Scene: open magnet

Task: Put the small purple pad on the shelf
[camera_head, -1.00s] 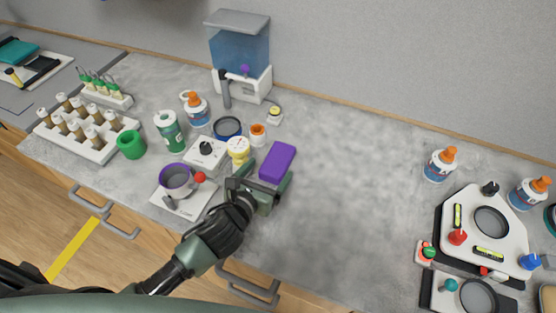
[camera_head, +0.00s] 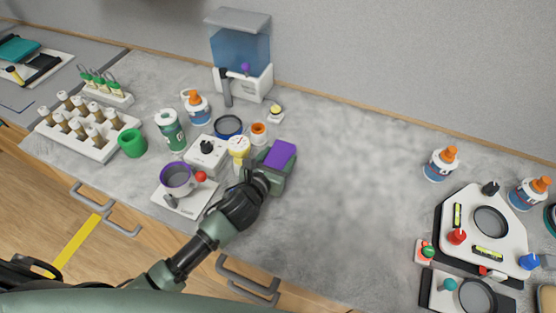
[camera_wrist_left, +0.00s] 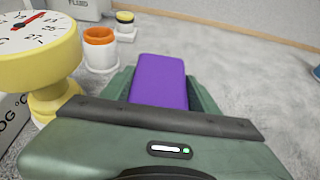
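The small purple pad (camera_head: 281,154) lies at the middle of the grey counter, right of the yellow dial gauge. My left gripper (camera_head: 276,166) is at the pad, with one finger on either side of it. In the left wrist view the pad (camera_wrist_left: 159,80) stands between the two green fingers (camera_wrist_left: 160,92), which come very close to its sides. I cannot tell whether they press on it or whether it is lifted. The gripper hides the pad's near end. My right gripper is not in view. No shelf can be made out.
Left of the gripper stand the yellow gauge (camera_head: 238,147), a purple-rimmed cup (camera_head: 178,178) on a white scale and an orange-and-white cup (camera_head: 258,132). A water tank (camera_head: 240,52) is behind. The counter (camera_head: 350,200) to the right is clear up to a white panel (camera_head: 502,246).

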